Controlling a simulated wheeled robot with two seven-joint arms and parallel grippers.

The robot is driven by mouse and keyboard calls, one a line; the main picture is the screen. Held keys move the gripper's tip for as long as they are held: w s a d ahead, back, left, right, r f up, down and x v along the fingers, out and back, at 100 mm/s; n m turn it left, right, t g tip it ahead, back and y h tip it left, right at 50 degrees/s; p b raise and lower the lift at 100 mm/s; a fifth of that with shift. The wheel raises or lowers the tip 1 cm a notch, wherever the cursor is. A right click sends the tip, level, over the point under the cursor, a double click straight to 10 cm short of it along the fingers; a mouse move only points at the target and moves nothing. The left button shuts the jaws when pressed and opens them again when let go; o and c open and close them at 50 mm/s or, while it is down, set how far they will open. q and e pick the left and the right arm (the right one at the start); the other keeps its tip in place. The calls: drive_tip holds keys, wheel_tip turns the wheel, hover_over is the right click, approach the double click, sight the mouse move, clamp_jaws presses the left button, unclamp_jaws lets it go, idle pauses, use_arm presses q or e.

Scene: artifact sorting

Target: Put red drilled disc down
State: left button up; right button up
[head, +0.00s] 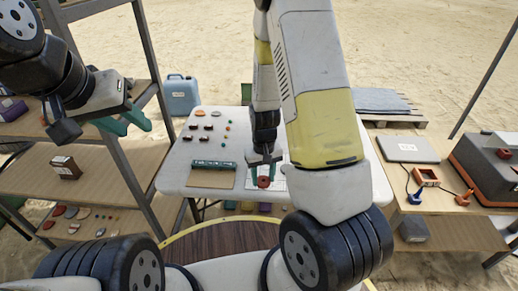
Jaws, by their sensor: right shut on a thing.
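The red drilled disc (264,182) is at the front part of the white table, with a small dark hole showing in its middle. My right gripper (264,174) reaches down over the table and is shut on the disc. A white sheet (279,178) lies right by the disc; I cannot tell whether the disc touches it or the table.
The white table (177,172) holds several small brown, red and orange pieces at its back left, a green strip (214,165) and a tan board (211,180). A wooden shelf (105,165) stands left.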

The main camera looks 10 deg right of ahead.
hover_over(265, 170)
drive_tip(key=shift+s+f, duration=0.1)
drive_tip(key=shift+f, duration=2.2)
drive_tip(key=o, duration=1.4)
drive_tip(key=shift+f, duration=0.1)
